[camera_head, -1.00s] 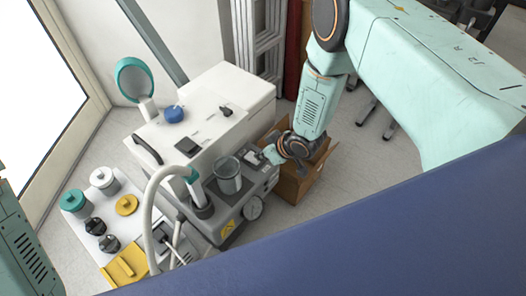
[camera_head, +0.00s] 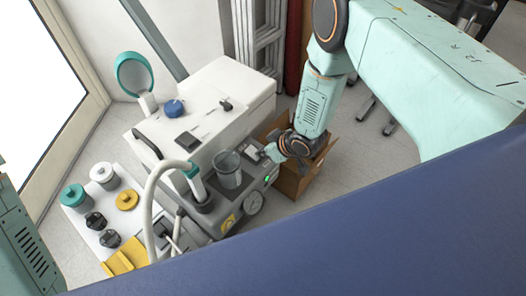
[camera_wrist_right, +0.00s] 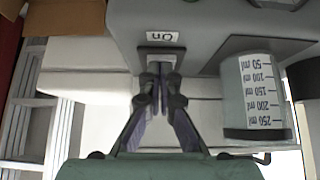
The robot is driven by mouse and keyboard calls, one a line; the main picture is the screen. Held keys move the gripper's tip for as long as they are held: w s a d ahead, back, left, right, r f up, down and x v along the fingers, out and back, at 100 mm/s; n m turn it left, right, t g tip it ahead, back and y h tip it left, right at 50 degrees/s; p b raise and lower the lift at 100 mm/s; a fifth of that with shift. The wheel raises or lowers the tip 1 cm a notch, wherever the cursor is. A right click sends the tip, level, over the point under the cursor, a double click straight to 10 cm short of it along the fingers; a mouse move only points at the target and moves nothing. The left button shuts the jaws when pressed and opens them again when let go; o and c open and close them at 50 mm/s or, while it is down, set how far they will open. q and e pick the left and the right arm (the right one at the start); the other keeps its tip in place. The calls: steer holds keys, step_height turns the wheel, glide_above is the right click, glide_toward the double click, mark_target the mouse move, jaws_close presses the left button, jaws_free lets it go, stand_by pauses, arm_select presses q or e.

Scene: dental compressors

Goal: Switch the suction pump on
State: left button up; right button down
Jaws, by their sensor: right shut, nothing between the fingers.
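The suction pump (camera_head: 240,212) is a grey unit in front of a white cabinet, with a clear jar, a hose and a round gauge (camera_head: 253,203). A green light (camera_head: 267,179) is lit on its front, near the gauge. My right gripper (camera_head: 266,153) is at the pump's right top edge, shut and empty. In the right wrist view its fingertips (camera_wrist_right: 160,78) are together right at the switch (camera_wrist_right: 161,55), beside a label reading "On" (camera_wrist_right: 162,37). The fingers hide part of the switch. My left gripper is out of view; only part of that arm shows.
The graduated jar (camera_wrist_right: 258,95) stands close beside the right gripper. A cardboard box (camera_head: 296,178) is on the floor right of the pump. A white cabinet (camera_head: 235,90) with a blue knob is behind. Several lidded jars and knobs stand on a white surface at left.

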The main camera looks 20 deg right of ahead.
steer(key=shift+r+p, duration=0.5)
steer(key=shift+r, duration=0.2)
steer(key=shift+r+p, duration=0.3)
steer(key=shift+r, duration=0.05)
steer(key=p+v, duration=0.7)
steer(key=v, duration=0.5)
steer(key=shift+s+d, duration=0.25)
steer(key=shift+s, duration=0.15)
steer(key=s+r+m+g+h, duration=0.1)
steer(key=s+m+g+h, duration=0.2)
steer(key=s, duration=2.4)
steer(key=m+g, duration=0.3)
steer(key=shift+s+d+g+h, duration=0.15)
steer(key=shift+s+g+h, duration=0.15)
steer(key=shift+s+h, duration=0.1)
